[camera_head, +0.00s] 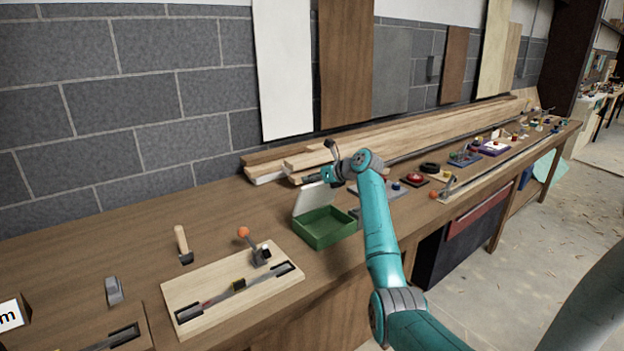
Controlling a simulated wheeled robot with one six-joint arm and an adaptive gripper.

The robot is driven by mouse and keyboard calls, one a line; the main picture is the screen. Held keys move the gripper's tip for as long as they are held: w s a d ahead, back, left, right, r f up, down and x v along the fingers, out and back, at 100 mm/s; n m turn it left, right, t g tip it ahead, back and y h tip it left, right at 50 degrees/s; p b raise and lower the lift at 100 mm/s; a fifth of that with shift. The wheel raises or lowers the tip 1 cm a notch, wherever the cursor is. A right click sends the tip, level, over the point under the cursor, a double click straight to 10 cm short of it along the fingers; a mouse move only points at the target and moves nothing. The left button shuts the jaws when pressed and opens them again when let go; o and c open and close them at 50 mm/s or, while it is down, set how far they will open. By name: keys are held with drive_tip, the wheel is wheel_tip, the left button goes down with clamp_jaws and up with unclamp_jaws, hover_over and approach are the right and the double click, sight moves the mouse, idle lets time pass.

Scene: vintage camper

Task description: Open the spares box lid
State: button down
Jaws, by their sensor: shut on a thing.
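The green spares box (325,236) stands on the wooden workbench near its front edge. Its pale lid (312,200) is raised steeply at the back left side, and the green inside of the box shows. My gripper (318,178) is at the lid's top edge, shut on the lid. The fingers are small in this view, and the exact contact is hard to see. My teal arm comes in from the lower right, passing just right of the box.
A wooden board with an orange-knobbed lever (244,232) lies left of the box. Timber planks (420,138) lie along the wall behind my gripper. A red button (415,178) and other small fixtures sit to the right.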

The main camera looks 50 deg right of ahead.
drive_tip(key=shift+s+d+f, duration=0.1)
drive_tip(key=shift+s+f, duration=0.1)
drive_tip(key=shift+f, duration=0.5)
drive_tip(key=c, duration=0.8)
unclamp_jaws()
drive_tip(key=shift+o, duration=0.2)
drive_tip(key=shift+d, duration=0.1)
drive_tip(key=shift+s+d+r, duration=0.1)
drive_tip(key=shift+s+r, duration=0.1)
drive_tip(key=shift+r, duration=0.25)
drive_tip(key=shift+s+d+r, duration=0.1)
drive_tip(key=shift+s+r, duration=0.15)
drive_tip(key=shift+r, duration=0.35)
drive_tip(key=shift+s+r, duration=0.2)
drive_tip(key=shift+r, duration=0.45)
drive_tip(key=shift+s+d+r, duration=0.1)
drive_tip(key=shift+s+r, duration=0.15)
drive_tip(key=shift+r, duration=0.35)
drive_tip(key=shift+s+d+r, duration=0.1)
drive_tip(key=shift+s+r, duration=0.55)
drive_tip(key=shift+r, duration=0.55)
drive_tip(key=shift+s+d+r, duration=0.1)
drive_tip(key=shift+s+r, duration=0.5)
drive_tip(key=shift+r, duration=0.55)
drive_tip(key=shift+s+d+r, duration=0.1)
drive_tip(key=shift+s+r, duration=0.55)
drive_tip(key=shift+r, duration=0.55)
drive_tip(key=v, duration=1.2)
